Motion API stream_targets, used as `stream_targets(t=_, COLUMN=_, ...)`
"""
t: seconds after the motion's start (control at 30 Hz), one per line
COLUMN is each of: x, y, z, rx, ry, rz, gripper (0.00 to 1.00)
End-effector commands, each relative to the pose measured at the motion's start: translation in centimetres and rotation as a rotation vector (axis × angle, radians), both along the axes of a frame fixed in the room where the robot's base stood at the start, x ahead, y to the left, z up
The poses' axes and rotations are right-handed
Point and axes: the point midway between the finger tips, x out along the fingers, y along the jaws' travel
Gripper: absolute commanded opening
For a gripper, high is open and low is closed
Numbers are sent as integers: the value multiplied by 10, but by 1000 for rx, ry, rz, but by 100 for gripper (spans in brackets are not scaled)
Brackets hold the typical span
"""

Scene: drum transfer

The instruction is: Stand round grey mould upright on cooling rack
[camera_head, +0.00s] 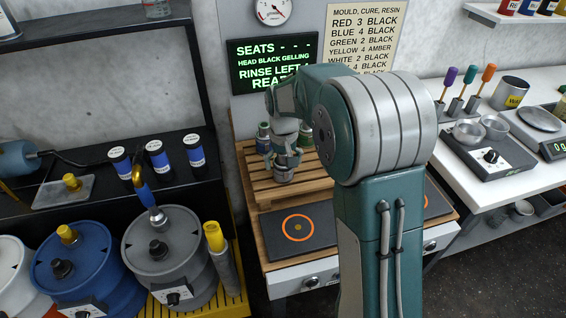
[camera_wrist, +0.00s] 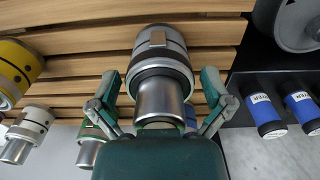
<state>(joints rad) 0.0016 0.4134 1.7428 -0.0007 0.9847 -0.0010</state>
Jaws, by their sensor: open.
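The round grey mould (camera_wrist: 160,62) has a wide grey body with a dark band and a narrower silver end pointing towards my wrist. It appears to stand upright on the slats of the wooden cooling rack (camera_wrist: 75,65). In the head view the mould (camera_head: 284,175) is at the rack's (camera_head: 262,188) middle, partly hidden by my gripper (camera_head: 284,152). In the wrist view my gripper (camera_wrist: 160,80) is open, with one finger on each side of the mould and visible gaps between.
Other moulds stand on the rack: a yellow one (camera_wrist: 12,72), a silver one (camera_wrist: 30,128) and a green-banded one (camera_wrist: 90,140). Blue labelled bottles (camera_head: 193,150) and a grey drum (camera_head: 160,250) are at left. A hotplate (camera_head: 297,228) lies in front of the rack.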

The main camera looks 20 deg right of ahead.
Motion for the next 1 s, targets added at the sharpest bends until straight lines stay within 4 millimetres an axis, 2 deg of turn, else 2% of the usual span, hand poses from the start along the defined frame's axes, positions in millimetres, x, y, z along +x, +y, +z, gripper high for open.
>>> stream_targets(t=0.13, x=0, y=0, z=1, rx=0, ry=-1, rz=0, gripper=100)
stream_targets(t=0.23, x=1, y=0, z=10, rx=0, ry=-4, rz=0, gripper=100)
stream_targets(t=0.7, x=1, y=0, z=101, rx=0, ry=-4, rz=0, gripper=100)
stream_targets(t=1.0, x=-5, y=0, z=127, rx=0, ry=-11, rz=0, gripper=100)
